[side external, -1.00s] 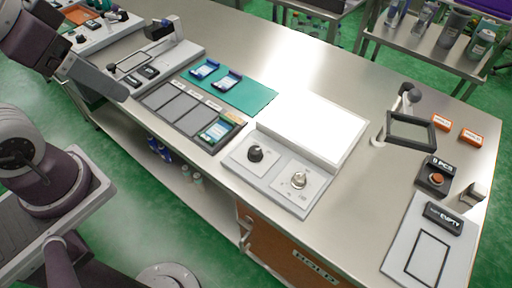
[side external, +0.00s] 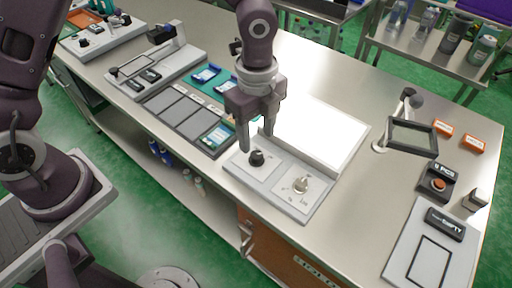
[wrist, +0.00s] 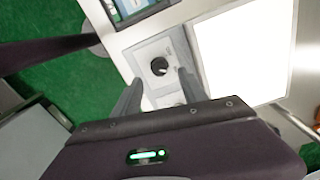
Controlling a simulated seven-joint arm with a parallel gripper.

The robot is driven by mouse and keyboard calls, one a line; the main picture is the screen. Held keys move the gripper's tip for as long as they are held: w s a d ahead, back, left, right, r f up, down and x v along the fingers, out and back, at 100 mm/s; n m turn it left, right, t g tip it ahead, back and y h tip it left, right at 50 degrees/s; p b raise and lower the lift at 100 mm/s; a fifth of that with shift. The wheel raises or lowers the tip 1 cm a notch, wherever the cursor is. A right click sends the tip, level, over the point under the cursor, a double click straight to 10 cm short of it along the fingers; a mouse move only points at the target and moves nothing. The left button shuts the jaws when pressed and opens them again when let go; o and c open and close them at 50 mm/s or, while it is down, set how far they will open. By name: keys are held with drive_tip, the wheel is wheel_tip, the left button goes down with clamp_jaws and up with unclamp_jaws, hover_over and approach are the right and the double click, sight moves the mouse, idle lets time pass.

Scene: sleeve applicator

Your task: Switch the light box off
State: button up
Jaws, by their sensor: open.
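The light box (side external: 345,142) has a bright white, lit panel, which also shows in the wrist view (wrist: 245,55). On its front strip are a black knob (side external: 257,158) on the left and a silver knob (side external: 301,184) on the right, each on a pale plate. My gripper (side external: 257,142) is open and empty, pointing down over the left plate, its fingers around or just above the black knob. In the wrist view the black knob (wrist: 159,66) shows ahead of the two fingertips; contact cannot be told. The silver knob is mostly hidden there.
A framed magnifier on a stand (side external: 411,137) and a box with an orange button (side external: 437,184) are to the right. Grey trays (side external: 187,122) and a teal mat (side external: 247,97) lie to the left. Bare steel bench lies between light box and magnifier.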

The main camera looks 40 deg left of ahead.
sight(256, 154)
wheel_tip(256, 154, down, 6)
drive_tip(key=shift+r, duration=0.2)
clamp_jaws()
